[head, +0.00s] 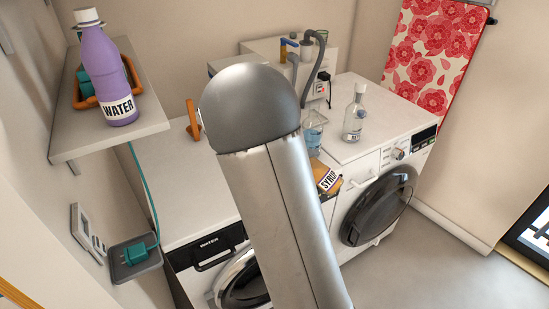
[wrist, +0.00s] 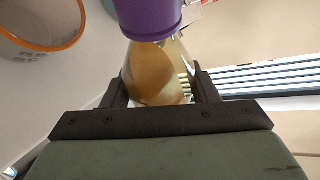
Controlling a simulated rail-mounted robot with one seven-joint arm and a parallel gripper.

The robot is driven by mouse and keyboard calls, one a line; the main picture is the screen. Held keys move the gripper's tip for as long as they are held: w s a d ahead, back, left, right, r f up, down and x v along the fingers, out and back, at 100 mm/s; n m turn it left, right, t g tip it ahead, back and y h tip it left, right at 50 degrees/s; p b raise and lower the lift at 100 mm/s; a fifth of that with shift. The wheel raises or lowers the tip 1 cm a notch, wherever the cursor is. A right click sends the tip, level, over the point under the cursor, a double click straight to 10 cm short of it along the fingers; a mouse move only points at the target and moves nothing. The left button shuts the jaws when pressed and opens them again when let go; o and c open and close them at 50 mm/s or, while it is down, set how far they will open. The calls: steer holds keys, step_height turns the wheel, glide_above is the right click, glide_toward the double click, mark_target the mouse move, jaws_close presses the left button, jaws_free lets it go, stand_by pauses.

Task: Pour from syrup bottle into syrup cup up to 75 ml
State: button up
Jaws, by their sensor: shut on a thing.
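The syrup bottle (wrist: 158,75) has a clear body with amber syrup in it and a purple top. In the wrist view it sits between the dark jaws of my gripper (wrist: 160,88), which are shut on it. In the head view the bottle (head: 328,180) shows its SYRUP label, tilted, beside my arm; the gripper itself is hidden there. A clear cup with an orange rim (wrist: 78,38) is at the upper left of the wrist view, apart from the bottle. I cannot tell if it is the syrup cup, or read its marks or level.
A glass with blue liquid (head: 313,130) and a clear labelled bottle (head: 355,115) stand on the white machine tops. A purple WATER bottle (head: 105,75) stands on the left shelf (head: 140,128). Hoses and taps (head: 305,60) are at the back. My arm hides the middle counter.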

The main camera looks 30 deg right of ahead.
steer(key=shift+s+d+f+n+g+h, duration=0.1)
steer(key=shift+f+n+g+h, duration=0.2)
steer(key=shift+f+n, duration=0.25)
stand_by(1.6)
steer(key=shift+w+a+n+g+h+p, duration=0.2)
steer(key=shift+w+n+g+h+p, duration=0.25)
steer(key=shift+p, duration=1.3)
stand_by(1.4)
steer(key=shift+s+r+p, duration=0.1)
steer(key=shift+s+p, duration=0.05)
steer(key=shift+p, duration=0.2)
stand_by(0.5)
